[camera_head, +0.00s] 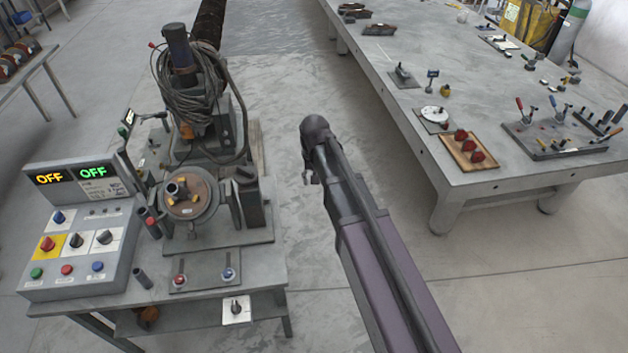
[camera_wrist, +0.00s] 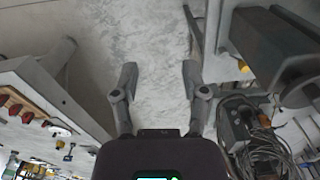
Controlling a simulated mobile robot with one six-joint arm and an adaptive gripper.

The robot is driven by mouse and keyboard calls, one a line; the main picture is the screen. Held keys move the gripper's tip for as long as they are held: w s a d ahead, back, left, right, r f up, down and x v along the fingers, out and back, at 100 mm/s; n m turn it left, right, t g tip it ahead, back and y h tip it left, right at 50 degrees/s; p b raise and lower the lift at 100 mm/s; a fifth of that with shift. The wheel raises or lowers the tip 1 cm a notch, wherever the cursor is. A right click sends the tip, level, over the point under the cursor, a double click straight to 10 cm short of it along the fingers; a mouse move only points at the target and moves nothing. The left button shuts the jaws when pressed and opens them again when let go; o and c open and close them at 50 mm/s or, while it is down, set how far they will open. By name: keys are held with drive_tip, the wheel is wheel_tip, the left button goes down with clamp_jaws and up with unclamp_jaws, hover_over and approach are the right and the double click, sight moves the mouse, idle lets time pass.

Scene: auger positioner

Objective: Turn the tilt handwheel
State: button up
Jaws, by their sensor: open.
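The positioner stands on the grey bench at left in the head view, its round turntable (camera_head: 190,195) carrying small yellow clamps. I cannot tell for sure which part is the tilt handwheel; no wheel stands out clearly. Two small round controls, one red (camera_head: 180,281) and one blue (camera_head: 229,274), sit on a plate at the bench's front. My gripper (camera_wrist: 159,80) is open and empty in the wrist view, its fingers apart over bare floor. In the head view my arm reaches up the middle, right of the positioner and apart from it; the fingers are not clear there.
A control box (camera_head: 80,240) with "OFF" displays stands at the bench's left. Coiled cables (camera_head: 190,85) hang on the positioner; cables (camera_wrist: 262,150) show at right in the wrist view. A long table (camera_head: 480,170) with tools stands at right. Floor between is clear.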

drive_tip(key=s+d+f+b, duration=0.2)
drive_tip(key=s+d, duration=0.4)
drive_tip(key=d, duration=0.4)
drive_tip(key=s+d+f+m+b, duration=0.1)
drive_tip(key=s+d+f+b, duration=0.2)
drive_tip(key=s+d, duration=0.4)
drive_tip(key=d, duration=0.4)
drive_tip(key=shift+s+d+f+m+b, duration=0.25)
drive_tip(key=shift+f+m+b, duration=0.05)
